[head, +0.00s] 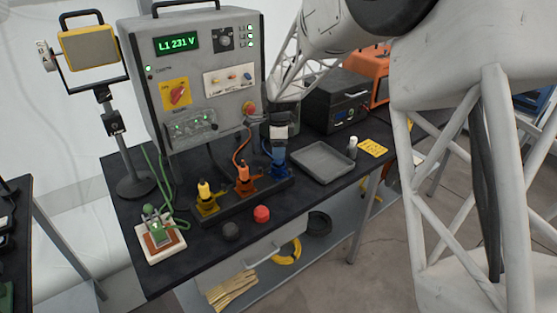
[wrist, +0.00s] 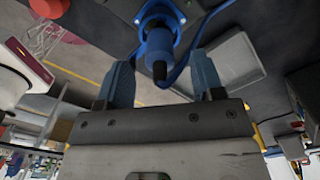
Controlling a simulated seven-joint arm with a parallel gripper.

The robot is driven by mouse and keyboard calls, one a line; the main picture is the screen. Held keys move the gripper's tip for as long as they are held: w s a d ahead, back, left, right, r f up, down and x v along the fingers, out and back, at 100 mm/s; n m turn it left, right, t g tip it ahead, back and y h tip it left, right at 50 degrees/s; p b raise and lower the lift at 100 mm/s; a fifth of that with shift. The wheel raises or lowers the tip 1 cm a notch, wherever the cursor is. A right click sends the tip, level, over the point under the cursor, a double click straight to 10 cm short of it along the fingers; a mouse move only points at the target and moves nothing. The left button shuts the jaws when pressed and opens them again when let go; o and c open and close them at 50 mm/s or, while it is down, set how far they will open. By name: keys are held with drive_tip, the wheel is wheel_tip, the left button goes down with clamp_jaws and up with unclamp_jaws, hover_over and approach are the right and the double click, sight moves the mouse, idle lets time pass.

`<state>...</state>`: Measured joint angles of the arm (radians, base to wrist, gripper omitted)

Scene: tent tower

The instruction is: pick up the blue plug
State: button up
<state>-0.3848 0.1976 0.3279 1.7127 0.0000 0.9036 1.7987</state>
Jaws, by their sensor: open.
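The blue plug (head: 278,156) stands in the blue socket at the right end of a dark strip on the bench. In the wrist view the blue plug (wrist: 157,42) sits in its round blue socket flange, and a blue cable curves off to the right. My gripper (head: 279,143) is right above the plug in the head view and partly hides it. In the wrist view my gripper (wrist: 163,66) is open, one finger on each side of the plug's rear end, with gaps visible on both sides.
An orange plug (head: 243,175) and a yellow plug (head: 206,194) stand to the left on the same strip. A grey tray (head: 322,162) lies close on the right. A tall control box (head: 200,75) stands behind. A red cap (head: 262,214) and a black cap (head: 230,231) are in front.

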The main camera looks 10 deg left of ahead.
drive_tip(key=shift+f, duration=1.3)
drive_tip(key=c, duration=1)
drive_tip(key=shift+r, duration=0.1)
drive_tip(key=shift+r, duration=0.7)
wheel_tip(320, 180, up, 2)
drive_tip(key=s+d, duration=0.2)
drive_tip(key=s, duration=0.3)
drive_tip(key=s+d+r, duration=0.1)
drive_tip(key=s+d, duration=0.1)
drive_tip(key=s, duration=0.3)
drive_tip(key=s+d, duration=0.2)
drive_tip(key=s, duration=0.2)
drive_tip(key=shift+s+r, duration=0.25)
drive_tip(key=shift+s, duration=0.15)
